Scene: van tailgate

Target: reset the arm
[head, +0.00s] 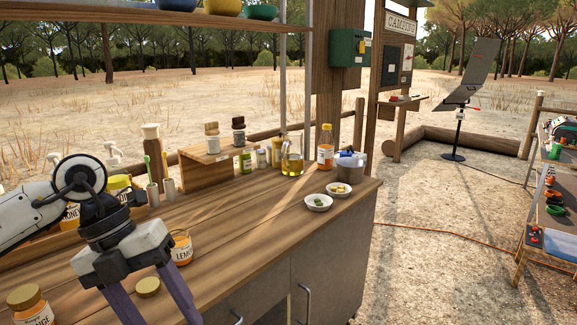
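My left arm reaches in from the left, in front of the wooden counter (255,205). My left gripper (160,308) points downward near the counter's front edge. Its two purple fingers are spread apart, and I see nothing held between them. The fingertips run to the bottom edge of the picture and are partly cut off. A round yellowish lid (147,287) shows between the fingers; I cannot tell its height relative to them. My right gripper is out of view.
Small bottles, an oil jug (292,162) and two white bowls (318,202) (338,189) stand farther along. The counter's middle is clear.

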